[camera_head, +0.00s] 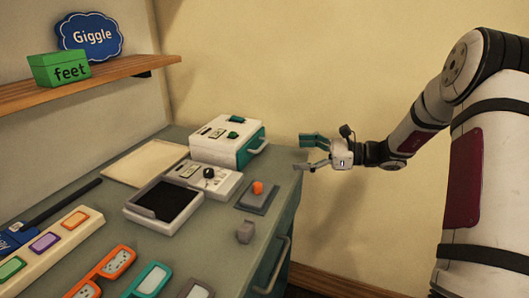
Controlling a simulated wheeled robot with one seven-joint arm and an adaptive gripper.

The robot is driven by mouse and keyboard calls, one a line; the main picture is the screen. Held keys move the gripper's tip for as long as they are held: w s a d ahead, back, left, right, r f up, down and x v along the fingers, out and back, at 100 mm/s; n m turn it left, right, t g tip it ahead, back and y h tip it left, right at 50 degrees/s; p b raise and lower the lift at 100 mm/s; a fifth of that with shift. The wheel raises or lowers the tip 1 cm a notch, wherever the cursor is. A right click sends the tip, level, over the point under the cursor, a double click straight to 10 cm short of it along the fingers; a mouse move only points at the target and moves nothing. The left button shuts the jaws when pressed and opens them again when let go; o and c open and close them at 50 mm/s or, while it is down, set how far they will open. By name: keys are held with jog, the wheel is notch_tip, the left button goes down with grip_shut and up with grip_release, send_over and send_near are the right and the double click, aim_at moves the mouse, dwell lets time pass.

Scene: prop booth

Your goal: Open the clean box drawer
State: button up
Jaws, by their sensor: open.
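A white box (212,134) stands at the back right of the counter. It has small dark and green parts on its top and a teal drawer front (246,151) on its right side. A pale handle (258,147) sticks out from that front, and the drawer looks shut. My gripper (304,153) is to the right of the handle, apart from it, near the counter's right edge. Its jaws are open and empty, with the opening facing left toward the box.
The counter has a lower handle (277,265). A shelf (100,80) hangs at left.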

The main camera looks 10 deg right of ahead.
jog(key=w+d+f+m+t, duration=0.3)
jog(key=d, duration=0.1)
jog(key=x, duration=0.6)
jog(key=b+x, duration=0.1)
jog(key=x, duration=0.6)
jog(key=shift+s+a+f+b, duration=0.1)
jog(key=shift+s+a+b, duration=0.05)
jog(key=shift+a+b, duration=0.2)
jog(key=c, duration=1.5)
jog(key=p+v, duration=0.2)
jog(key=v, duration=0.9)
jog(key=shift+d+p, duration=0.3)
jog(key=shift+p, duration=0.1)
jog(key=o, duration=1.5)
jog(key=shift+d, duration=0.1)
jog(key=v, duration=1.1)
jog(key=shift+s+r, duration=0.25)
jog(key=shift+s, duration=0.05)
